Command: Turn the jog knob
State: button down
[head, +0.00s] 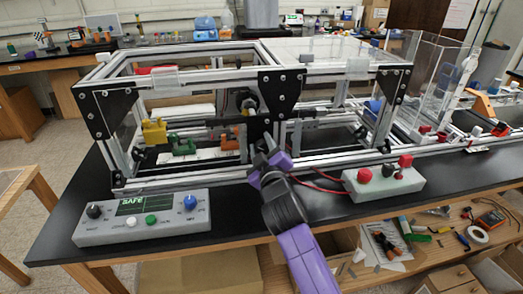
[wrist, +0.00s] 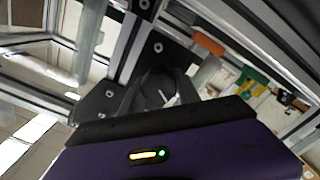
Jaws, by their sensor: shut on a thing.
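My gripper (head: 264,148) reaches up to the front middle post of the metal frame. In the wrist view, my gripper's dark fingers (wrist: 157,92) are shut on a dark round knob (wrist: 158,88) with a short white pointer line. The knob's sides are partly hidden by the fingers. In the head view my gripper and arm cover this spot, so the knob cannot be made out there. Whether it is the jog knob cannot be read from any label.
A grey control box (head: 143,229) with black and blue knobs, buttons and a screen reading SAFE stands at left. A box with red knobs (head: 383,186) stands at right. Yellow (head: 154,131), green (head: 183,146) and orange (head: 229,143) parts sit inside the frame (head: 190,80).

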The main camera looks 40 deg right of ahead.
jog(key=m+b, duration=0.6)
jog(key=m, duration=0.1)
jog(key=shift+s+f, duration=0.1)
jog(key=shift+f, duration=0.05)
jog(key=m+b, duration=0.2)
jog(key=m, duration=0.2)
jog(key=shift+d, duration=0.1)
jog(key=shift+m+b, duration=1.3)
jog(key=shift+m, duration=0.3)
jog(key=shift+d+m, duration=0.1)
jog(key=shift+m, duration=0.2)
jog(key=c, duration=0.9)
grip_release()
jog(key=shift+s, duration=0.1)
